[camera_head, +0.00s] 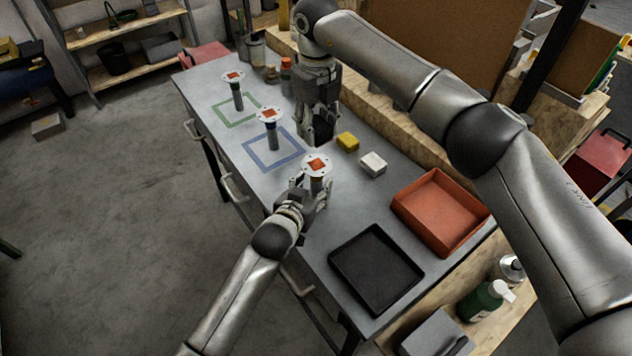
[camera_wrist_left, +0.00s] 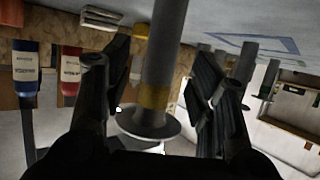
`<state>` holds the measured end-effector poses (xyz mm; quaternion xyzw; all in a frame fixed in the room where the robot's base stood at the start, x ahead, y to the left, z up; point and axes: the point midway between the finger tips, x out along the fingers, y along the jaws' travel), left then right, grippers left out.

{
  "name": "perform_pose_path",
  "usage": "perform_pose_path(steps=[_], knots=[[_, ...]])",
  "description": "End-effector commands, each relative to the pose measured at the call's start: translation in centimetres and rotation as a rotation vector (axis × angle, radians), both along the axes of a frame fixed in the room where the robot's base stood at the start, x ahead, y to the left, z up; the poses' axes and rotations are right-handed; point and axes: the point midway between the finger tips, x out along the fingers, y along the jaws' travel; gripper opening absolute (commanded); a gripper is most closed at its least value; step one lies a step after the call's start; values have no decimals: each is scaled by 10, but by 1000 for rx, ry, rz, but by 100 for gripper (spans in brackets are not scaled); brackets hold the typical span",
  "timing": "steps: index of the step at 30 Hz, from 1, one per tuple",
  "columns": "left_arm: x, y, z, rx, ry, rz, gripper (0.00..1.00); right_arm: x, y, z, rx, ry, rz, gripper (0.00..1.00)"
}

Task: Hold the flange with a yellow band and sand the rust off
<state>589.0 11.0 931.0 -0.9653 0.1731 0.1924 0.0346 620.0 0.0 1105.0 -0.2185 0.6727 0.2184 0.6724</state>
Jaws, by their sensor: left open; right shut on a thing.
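The flange with a yellow band (camera_wrist_left: 155,95) stands between the two fingers of my left gripper (camera_wrist_left: 163,65) in the left wrist view, with a gap at each side. In the head view this flange (camera_head: 317,165) is the nearest of three, its disc on top bearing an orange rust patch. My left gripper (camera_head: 313,188) is open around its stem. My right gripper (camera_head: 320,118) is shut on a dark block (camera_head: 322,131), held low over the table beyond the flanges. The middle flange (camera_head: 268,116) and the far flange (camera_head: 234,78) stand upright, also with orange patches.
A yellow block (camera_head: 347,141) and a white block (camera_head: 373,158) lie right of the flanges. A black tray (camera_head: 340,256) and a red tray (camera_head: 402,206) fill the near end. Blue (camera_head: 250,146) and green (camera_head: 218,112) outlines mark the table.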

Motion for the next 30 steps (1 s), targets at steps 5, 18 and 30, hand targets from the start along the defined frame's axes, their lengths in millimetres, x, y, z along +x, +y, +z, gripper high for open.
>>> perform_pose_path(steps=[5, 18, 30], knots=[[18, -7, -8, 0, 0, 0, 53, 0, 0, 0, 0, 0, 0, 20], [29, -11, -13, -1, -1, 0, 53, 0, 0, 0, 0, 0, 0, 20], [29, -11, -13, 0, 0, 0, 16, 0, 0, 0, 0, 0, 0, 20]])
